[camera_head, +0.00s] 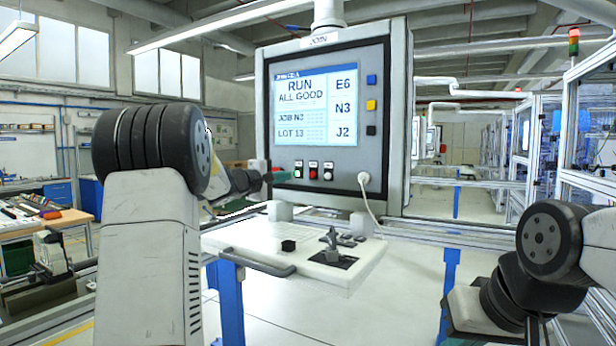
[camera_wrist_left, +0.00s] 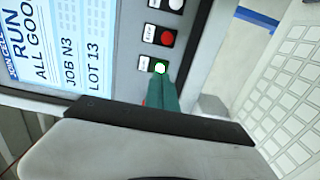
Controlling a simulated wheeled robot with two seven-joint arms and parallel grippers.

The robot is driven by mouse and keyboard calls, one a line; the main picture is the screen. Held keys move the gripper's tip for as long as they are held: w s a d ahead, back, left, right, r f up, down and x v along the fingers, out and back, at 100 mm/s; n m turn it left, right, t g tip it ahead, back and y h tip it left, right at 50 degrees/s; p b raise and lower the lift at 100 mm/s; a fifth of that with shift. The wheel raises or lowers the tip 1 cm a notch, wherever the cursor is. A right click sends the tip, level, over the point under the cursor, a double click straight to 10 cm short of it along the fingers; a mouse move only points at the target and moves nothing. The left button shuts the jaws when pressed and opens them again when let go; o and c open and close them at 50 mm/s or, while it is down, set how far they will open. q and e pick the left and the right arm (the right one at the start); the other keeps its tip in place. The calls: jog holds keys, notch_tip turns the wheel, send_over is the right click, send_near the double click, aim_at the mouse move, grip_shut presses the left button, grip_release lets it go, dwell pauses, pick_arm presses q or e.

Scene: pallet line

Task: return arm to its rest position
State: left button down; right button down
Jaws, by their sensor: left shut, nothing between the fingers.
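My left gripper (camera_head: 280,176) is at the lower left of the control panel (camera_head: 397,120), its teal fingers closed together with nothing between them. My left arm is raised and reaches forward to the panel. My right arm shows at the right edge, but its gripper is out of view.
The panel screen (camera_head: 315,105) reads RUN, ALL GOOD. Below it is a white console (camera_head: 250,235) with a keypad, a small joystick (camera_head: 332,240) and a front handle (camera_head: 255,263). A white cable (camera_head: 372,205) hangs from the panel. A workbench with tools (camera_head: 35,225) stands at left.

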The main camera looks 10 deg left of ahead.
pick_arm(q)
jog(key=s+d+f+m+g+h, duration=0.1)
jog(key=s+d+f+m+g, duration=0.1)
jog(key=s+d, duration=0.35)
jog(key=s+d+f+m+g, duration=0.1)
jog(key=s+d+m+g, duration=0.15)
jog(key=s, duration=0.65)
jog(key=s+d+f+m+g+h, duration=0.1)
jog(key=s+d+f+m+g, duration=0.2)
jog(key=s, duration=0.4)
jog(key=s+a+f+m+g+y, duration=0.1)
jog(key=s+f+m+y, duration=0.1)
jog(key=s+f, duration=0.2)
jog(key=s+a+f+m+y, duration=0.1)
jog(key=s+f, duration=0.3)
jog(key=s, duration=0.7)
jog(key=s+a+f+m+g+y, duration=0.1)
jog(key=s+f+m+y, duration=0.2)
jog(key=s, duration=0.5)
jog(key=shift+f+g+y, duration=0.35)
jog(key=shift+f+y, duration=0.25)
jog(key=shift+f, duration=0.25)
jog(key=shift+a, duration=0.1)
